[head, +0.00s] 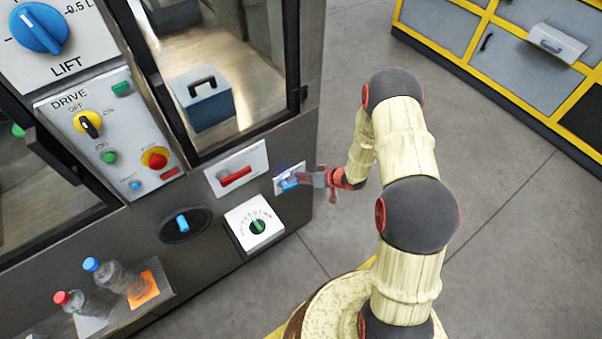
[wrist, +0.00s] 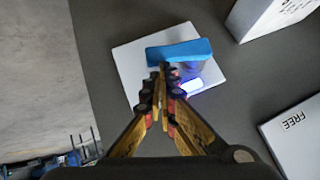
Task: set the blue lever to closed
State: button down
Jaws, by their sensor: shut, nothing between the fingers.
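The blue lever (wrist: 180,51) lies across the upper part of a white square plate (wrist: 133,60) in the wrist view. A lit blue-white indicator (wrist: 193,85) glows on the plate, right of the fingers. No open or closed marking is readable.
A red handle (head: 236,177) on a white panel is left of the lever. A dial with a green knob (head: 257,226) is below. A blue knob (head: 182,223) and two bottles (head: 113,275) are farther left.

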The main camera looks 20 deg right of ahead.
jog(key=f+y, duration=0.1)
jog(key=f+m+y+p, duration=0.1)
jog(key=f+m+y, duration=0.1)
jog(key=shift+w+d+f+g+y, duration=0.2)
jog(key=shift+d+g+y, duration=0.1)
jog(key=shift+d+y, duration=0.1)
jog(key=shift+r+p, duration=0.15)
jog(key=shift+p, duration=0.15)
jog(key=shift+s+r+p, duration=0.1)
jog(key=shift+r+p, duration=0.45)
jog(key=shift+r, duration=0.15)
